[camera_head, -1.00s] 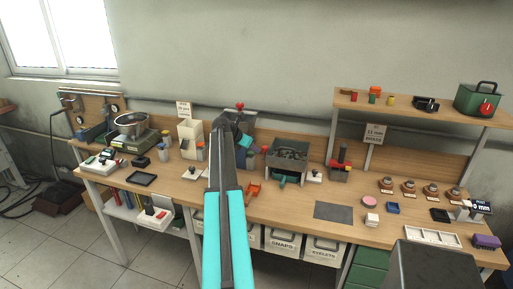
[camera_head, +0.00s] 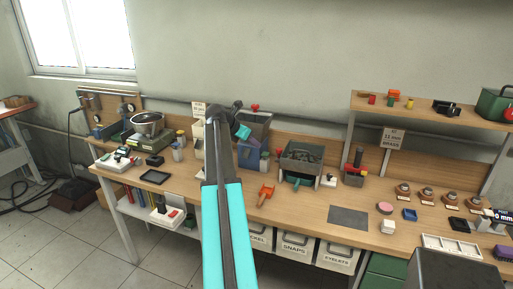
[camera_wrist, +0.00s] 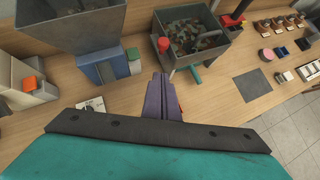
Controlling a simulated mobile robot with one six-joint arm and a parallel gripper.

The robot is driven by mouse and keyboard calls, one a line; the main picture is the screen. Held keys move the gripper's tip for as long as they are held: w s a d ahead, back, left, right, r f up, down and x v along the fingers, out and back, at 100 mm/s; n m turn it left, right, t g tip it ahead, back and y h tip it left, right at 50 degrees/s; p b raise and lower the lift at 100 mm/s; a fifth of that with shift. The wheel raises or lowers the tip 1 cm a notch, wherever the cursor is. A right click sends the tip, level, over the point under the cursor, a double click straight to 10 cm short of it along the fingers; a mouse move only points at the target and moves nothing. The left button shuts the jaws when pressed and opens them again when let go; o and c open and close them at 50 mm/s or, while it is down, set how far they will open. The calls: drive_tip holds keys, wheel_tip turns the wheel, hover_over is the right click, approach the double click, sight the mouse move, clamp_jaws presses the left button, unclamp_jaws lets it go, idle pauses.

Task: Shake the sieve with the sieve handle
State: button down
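The sieve (camera_head: 302,158) is a grey square box holding small pieces, on the bench right of my gripper. It also shows in the wrist view (camera_wrist: 218,54), with multicoloured bits inside. Its teal sieve handle (camera_head: 298,181) sticks out low at the front; in the wrist view it shows below the sieve's near wall (camera_wrist: 196,73). My gripper's purple fingers (camera_wrist: 161,94) lie close together, with nothing seen between them. They are left of the handle and apart from it.
A grey hopper (camera_wrist: 75,25) over a blue box (camera_wrist: 103,68) stands left of the sieve. An orange scoop (camera_head: 266,194) lies in front. A red-topped block (camera_head: 355,170) stands right of the sieve.

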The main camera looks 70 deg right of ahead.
drive_tip(key=shift+w+a, duration=0.1)
idle(0.3)
